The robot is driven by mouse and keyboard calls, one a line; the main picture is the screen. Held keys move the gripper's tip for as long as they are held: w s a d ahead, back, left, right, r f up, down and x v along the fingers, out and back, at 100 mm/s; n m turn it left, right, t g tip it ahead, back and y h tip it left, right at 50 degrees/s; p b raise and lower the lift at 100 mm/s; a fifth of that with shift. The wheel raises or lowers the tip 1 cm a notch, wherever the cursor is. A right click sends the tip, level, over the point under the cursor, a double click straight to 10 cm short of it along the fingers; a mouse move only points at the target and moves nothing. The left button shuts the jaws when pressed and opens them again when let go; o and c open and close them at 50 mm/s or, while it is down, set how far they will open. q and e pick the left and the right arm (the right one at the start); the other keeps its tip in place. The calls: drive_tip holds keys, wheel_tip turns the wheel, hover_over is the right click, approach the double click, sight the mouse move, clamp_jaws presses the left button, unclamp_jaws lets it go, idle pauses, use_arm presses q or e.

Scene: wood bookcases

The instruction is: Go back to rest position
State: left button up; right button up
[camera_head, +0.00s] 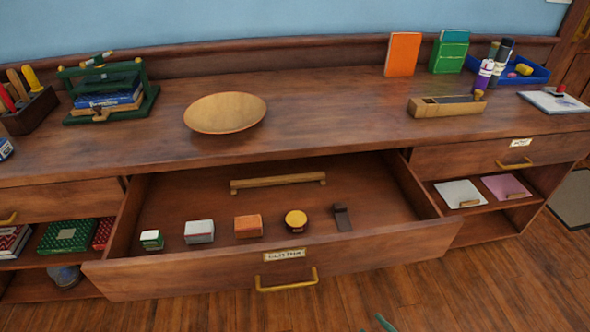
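Neither of my grippers can be made out in the head view. The wide middle drawer (190,284) of the wooden cabinet is pulled out. Inside it a row of small things stands near the front: a green and white box (151,240), a white-grey box (199,232), an orange box (248,226), a round yellow-topped item (296,220) and a dark stamp-like piece (342,217). A wooden bar (278,182) lies across the back of the drawer. The drawer's brass handle (287,284) faces me.
On the cabinet top (330,120) stand a shallow wooden bowl (225,112), a green press (108,90), a wooden tray (446,106), an orange book (403,54) and a blue tray (532,76). A small green piece (385,322) shows at the bottom edge, unclear. Floor in front looks clear.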

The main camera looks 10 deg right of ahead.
drive_tip(key=s+a+f+m+g, duration=0.1)
drive_tip(key=a+f+m+g, duration=0.15)
drive_tip(key=a+m, duration=0.35)
use_arm(q)
drive_tip(key=s+a+r+p, duration=0.1)
drive_tip(key=a+r+p, duration=0.2)
drive_tip(key=r+p, duration=0.8)
drive_tip(key=p, duration=0.4)
drive_tip(key=shift+s+r+n+y+p, duration=0.3)
drive_tip(key=shift+y, duration=0.1)
use_arm(e)
wheel_tip(320, 180, up, 12)
drive_tip(key=s+d+m+h, duration=0.1)
drive_tip(key=s+d, duration=0.1)
drive_tip(key=shift+d+g, duration=0.15)
drive_tip(key=shift+g, duration=0.3)
drive_tip(key=shift+s, duration=0.1)
